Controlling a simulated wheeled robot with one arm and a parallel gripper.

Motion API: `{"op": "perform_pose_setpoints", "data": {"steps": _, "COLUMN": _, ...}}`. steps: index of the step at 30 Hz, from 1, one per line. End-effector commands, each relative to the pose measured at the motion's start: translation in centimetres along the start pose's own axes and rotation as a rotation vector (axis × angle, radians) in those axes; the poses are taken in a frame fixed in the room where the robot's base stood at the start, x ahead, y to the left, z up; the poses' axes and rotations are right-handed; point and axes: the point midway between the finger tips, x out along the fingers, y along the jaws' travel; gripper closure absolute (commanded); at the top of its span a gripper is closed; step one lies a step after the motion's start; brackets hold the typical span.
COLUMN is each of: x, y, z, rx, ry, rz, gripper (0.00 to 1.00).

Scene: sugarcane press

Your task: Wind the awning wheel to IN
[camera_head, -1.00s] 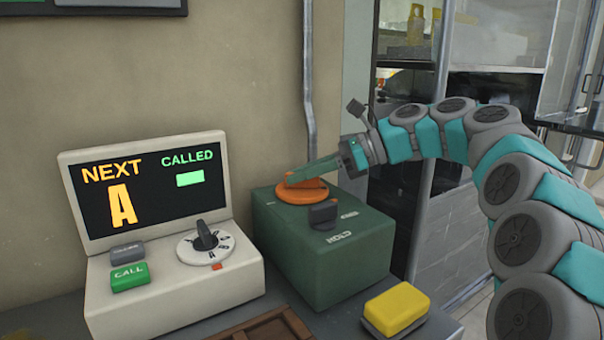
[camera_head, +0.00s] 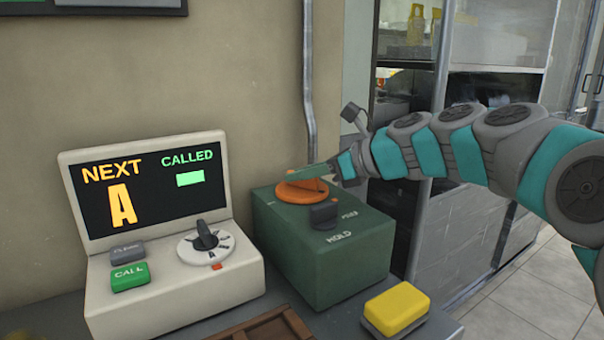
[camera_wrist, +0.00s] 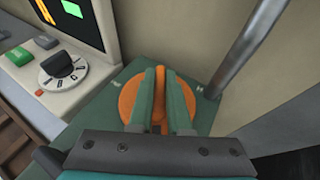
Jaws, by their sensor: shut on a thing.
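The orange wheel (camera_head: 302,190) sits on top of a green box (camera_head: 330,249) marked HOLD. It also shows in the wrist view (camera_wrist: 131,99), with a raised orange bar (camera_wrist: 159,88) across its middle. My gripper (camera_head: 295,178) reaches in from the right. In the wrist view my gripper (camera_wrist: 160,78) has its two green fingers on either side of the bar, shut on it. The fingers hide part of the wheel. A dark switch (camera_head: 323,214) stands on the box in front of the wheel. Small white marks on the box top are too small to read surely.
A beige console (camera_head: 170,288) with a NEXT/CALLED screen, a green CALL button (camera_head: 130,276) and a dial (camera_head: 206,244) stands left of the box. A yellow block (camera_head: 397,309) lies in front right. A metal pipe (camera_head: 309,85) runs down the wall behind the box.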

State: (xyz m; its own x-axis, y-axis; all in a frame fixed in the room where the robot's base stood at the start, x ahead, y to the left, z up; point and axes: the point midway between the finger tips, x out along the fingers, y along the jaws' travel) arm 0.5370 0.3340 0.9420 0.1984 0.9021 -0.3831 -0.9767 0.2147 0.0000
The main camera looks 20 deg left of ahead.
Motion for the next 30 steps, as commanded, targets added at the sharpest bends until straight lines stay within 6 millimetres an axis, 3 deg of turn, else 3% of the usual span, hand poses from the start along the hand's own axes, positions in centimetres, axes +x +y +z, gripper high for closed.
{"op": "perform_pose_setpoints", "data": {"steps": 15, "x": -0.06, "y": 0.06, "z": 0.05, "rx": 0.149, "ry": 0.000, "rz": -0.367, "gripper": 1.00}}
{"op": "perform_pose_setpoints", "data": {"steps": 30, "x": -0.06, "y": 0.00, "z": 0.13, "rx": 0.194, "ry": -0.003, "rz": -0.468, "gripper": 1.00}}
